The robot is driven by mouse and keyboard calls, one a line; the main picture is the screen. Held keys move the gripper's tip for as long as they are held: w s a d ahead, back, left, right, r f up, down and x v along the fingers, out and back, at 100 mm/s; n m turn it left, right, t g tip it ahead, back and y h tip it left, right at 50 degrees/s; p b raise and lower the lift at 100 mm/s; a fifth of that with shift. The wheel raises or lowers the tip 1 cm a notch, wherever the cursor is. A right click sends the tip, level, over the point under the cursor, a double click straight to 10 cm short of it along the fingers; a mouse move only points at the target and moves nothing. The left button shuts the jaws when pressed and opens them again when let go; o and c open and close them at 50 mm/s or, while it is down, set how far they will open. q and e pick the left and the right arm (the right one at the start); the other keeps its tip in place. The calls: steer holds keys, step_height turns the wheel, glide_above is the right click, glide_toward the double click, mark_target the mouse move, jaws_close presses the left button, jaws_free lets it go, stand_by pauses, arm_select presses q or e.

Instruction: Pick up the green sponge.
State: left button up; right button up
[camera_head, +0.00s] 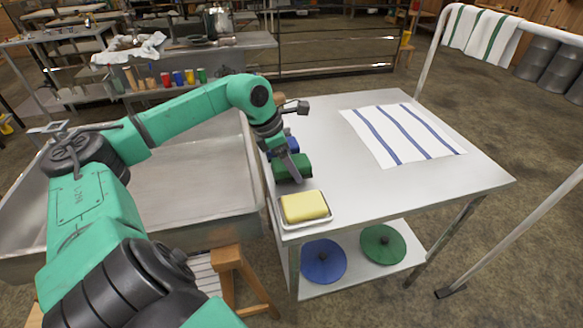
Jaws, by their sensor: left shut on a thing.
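The green sponge (300,163) is at the left edge of the metal table (410,183), behind the yellow sponge (304,207). My left gripper (292,167) reaches down onto the green sponge and is shut on it, with one finger showing across it. I cannot tell whether the sponge touches the table or is slightly raised. Part of a blue thing (291,143), perhaps another sponge, shows just behind it, partly hidden by the gripper. My right gripper is not in view.
The yellow sponge lies on a small white tray (288,225) at the table's near corner. A striped cloth (401,134) lies flat at the back right. A blue disc (323,261) and a green disc (383,245) lie on the lower shelf. A metal basin (190,180) is left.

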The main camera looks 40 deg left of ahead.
arm_select(q)
step_height(320, 180, up, 18)
steer(key=p, duration=0.6)
steer(key=shift+r+p, duration=0.25)
steer(key=shift+p, duration=0.15)
